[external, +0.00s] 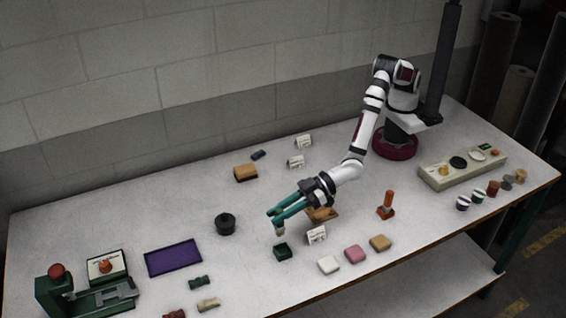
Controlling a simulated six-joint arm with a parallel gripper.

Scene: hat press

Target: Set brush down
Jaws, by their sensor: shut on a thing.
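My gripper (274,216) has two teal fingers that reach down and to the left over the middle of the table. It is shut on the brush (279,231), of which only a small pale and brown part shows below the fingertips. The brush is just above and behind a small dark green open box (283,252); I cannot tell whether they touch. A brown wooden piece (322,214) lies partly hidden behind the gripper, with a small white label card (317,234) in front of it.
A dark round pot (226,224) and a purple tray (173,258) are to the left. White, pink and tan blocks (355,254) lie front right, near an orange-handled stamp (387,206). A green press (88,290) stands far left. The table between pot and tray is clear.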

